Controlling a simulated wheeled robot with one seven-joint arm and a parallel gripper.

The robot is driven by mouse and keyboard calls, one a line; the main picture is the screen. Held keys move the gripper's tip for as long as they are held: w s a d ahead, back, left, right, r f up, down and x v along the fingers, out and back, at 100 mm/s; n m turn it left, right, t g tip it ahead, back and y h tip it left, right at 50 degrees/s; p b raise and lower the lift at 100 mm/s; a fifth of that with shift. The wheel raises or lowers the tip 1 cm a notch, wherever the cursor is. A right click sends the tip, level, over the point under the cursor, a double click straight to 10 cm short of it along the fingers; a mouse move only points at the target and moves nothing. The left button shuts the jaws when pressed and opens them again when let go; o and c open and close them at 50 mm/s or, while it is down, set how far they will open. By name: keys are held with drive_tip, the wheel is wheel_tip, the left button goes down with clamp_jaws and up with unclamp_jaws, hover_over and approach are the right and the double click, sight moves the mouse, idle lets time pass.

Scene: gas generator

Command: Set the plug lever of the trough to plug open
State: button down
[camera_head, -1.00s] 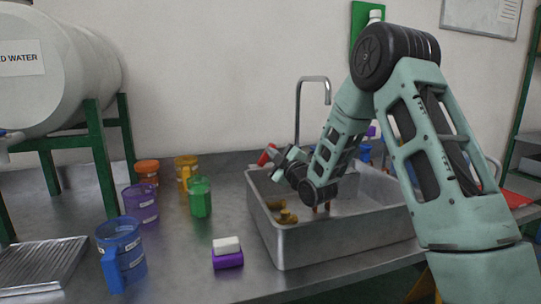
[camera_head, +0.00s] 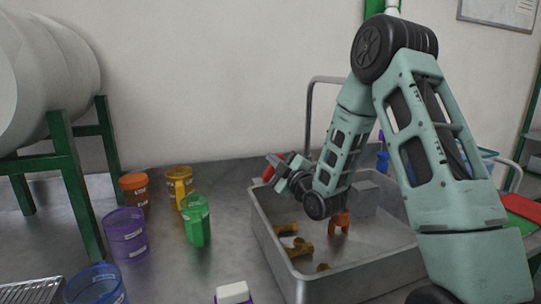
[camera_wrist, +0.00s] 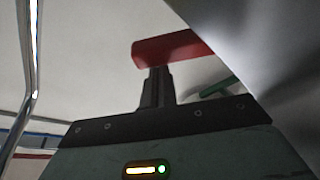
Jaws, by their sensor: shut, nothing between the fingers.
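The trough (camera_head: 342,283) is a grey metal basin on the bench. A red bar (camera_head: 270,170), apparently the plug lever's handle, shows at its back left corner, right by my gripper (camera_head: 281,166). In the wrist view the red bar (camera_wrist: 180,47) lies across, just beyond the tips of my gripper (camera_wrist: 157,76). The fingers are together and hold nothing. I cannot tell whether they touch the bar. The lever's mount and the plug are hidden or too small to make out.
A metal tap (camera_head: 309,115) rises behind the trough. Brass pieces (camera_head: 298,246) and an orange piece (camera_head: 339,220) lie inside it. Green (camera_head: 196,220), purple (camera_head: 125,236) and yellow (camera_head: 180,186) cups stand to the left. A white-topped block (camera_head: 233,293) is at the front.

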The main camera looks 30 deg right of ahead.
drive_tip(key=shift+d+f, duration=0.1)
drive_tip(key=shift+d, duration=0.05)
drive_tip(key=b, duration=0.1)
drive_tip(key=d+f+m+b, duration=0.1)
drive_tip(key=shift+s+m+h+b, duration=0.2)
drive_tip(key=shift+m+h+b, duration=0.1)
drive_tip(key=shift+h+b, duration=0.1)
drive_tip(key=shift+s+d+b, duration=0.1)
drive_tip(key=shift+d+b, duration=0.1)
drive_tip(key=shift+b, duration=0.45)
drive_tip(key=shift+d, duration=0.1)
drive_tip(key=shift+r, duration=0.1)
